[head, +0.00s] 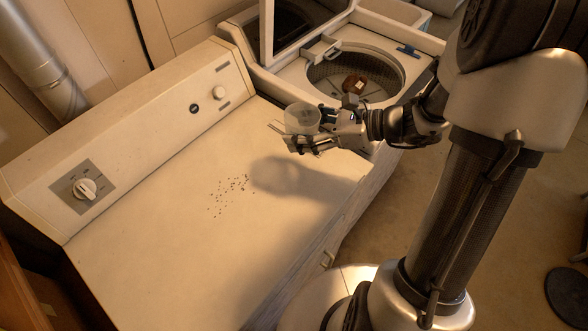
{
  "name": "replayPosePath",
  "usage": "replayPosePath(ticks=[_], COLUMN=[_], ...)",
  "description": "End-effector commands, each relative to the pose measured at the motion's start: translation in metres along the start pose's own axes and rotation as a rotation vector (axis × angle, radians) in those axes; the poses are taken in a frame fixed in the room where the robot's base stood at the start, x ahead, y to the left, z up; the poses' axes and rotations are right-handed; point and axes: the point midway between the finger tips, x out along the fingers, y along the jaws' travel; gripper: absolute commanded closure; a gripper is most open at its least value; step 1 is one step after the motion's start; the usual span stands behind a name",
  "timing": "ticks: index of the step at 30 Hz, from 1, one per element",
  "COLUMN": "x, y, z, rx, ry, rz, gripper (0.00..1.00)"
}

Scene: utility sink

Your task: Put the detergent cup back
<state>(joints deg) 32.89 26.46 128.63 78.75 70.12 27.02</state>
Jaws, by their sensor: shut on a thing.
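The detergent cup (302,115) is a small translucent whitish cup. It looks upright. My gripper (296,138) is shut on it and holds it above the right end of the white dryer top (140,250), close to the open washer. A shadow of the cup and gripper falls on the dryer top below. The cup's contents cannot be told from this view.
The washer (431,47) has its lid up and its round tub open, with a brown item (354,84) inside. Dark specks (231,186) are scattered on the dryer top. A control panel with knobs (84,188) runs along the back. The left dryer top is clear.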

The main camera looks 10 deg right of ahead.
Motion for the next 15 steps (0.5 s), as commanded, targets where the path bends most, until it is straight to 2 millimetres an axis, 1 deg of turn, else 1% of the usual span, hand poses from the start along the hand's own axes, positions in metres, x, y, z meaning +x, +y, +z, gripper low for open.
replayPosePath(ticks=[1,6,9,12,15], x=[0.008,0.026,0.035,0.041,0.045], y=[0.001,0.0,0.0,-0.001,-0.001], z=[-0.019,-0.062,-0.083,-0.099,-0.106], rx=[0.006,0.005,0.004,0.002,-0.001], ry=[0.0,-0.001,-0.001,0.0,0.0], rz=[0.003,0.003,0.002,0.001,0.001], gripper=[0.67,0.67,0.67,0.67,0.67])
